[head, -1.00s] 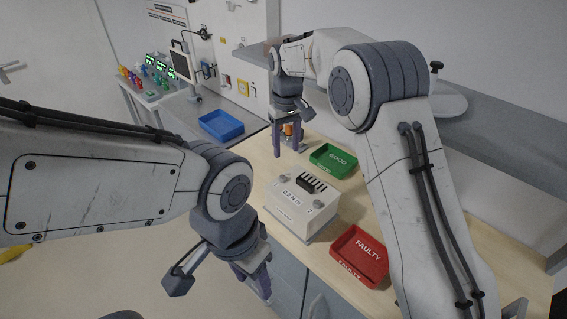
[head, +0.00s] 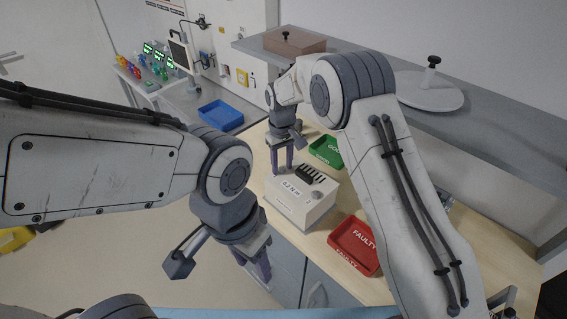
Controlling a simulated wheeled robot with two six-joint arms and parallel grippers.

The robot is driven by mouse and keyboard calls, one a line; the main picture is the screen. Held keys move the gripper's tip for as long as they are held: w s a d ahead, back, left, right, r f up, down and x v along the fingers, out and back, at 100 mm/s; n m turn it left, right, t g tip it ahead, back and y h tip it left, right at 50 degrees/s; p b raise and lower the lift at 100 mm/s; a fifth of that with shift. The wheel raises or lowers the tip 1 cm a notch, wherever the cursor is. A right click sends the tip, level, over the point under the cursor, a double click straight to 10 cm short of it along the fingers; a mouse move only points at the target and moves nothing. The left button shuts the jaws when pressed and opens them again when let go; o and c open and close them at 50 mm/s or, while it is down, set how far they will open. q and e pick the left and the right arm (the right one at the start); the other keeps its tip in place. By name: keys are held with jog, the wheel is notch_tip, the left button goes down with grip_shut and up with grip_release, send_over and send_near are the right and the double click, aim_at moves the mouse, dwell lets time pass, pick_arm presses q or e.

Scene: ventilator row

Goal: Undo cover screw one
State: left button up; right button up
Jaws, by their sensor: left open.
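A cream box (head: 290,213) with a printed label and a dark ribbed part (head: 310,174) on top stands on the wooden bench. A round grey knob (head: 318,195) shows at its near right top. My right gripper (head: 283,172) points down at the box's far left top corner, and its fingers hide that corner. Whether the fingers hold anything there is too small to tell. My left gripper (head: 256,272) hangs open and empty in front of the bench, lower than the box top. No separate cover screw can be made out.
A green GOOD tray (head: 325,150) lies behind the box, partly covered by my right arm. A red FAULTY tray (head: 352,245) lies to its right. A blue tray (head: 220,116) is at the back left. A grey shelf (head: 500,150) runs along the wall.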

grip_shut()
jog(key=shift+d, duration=0.15)
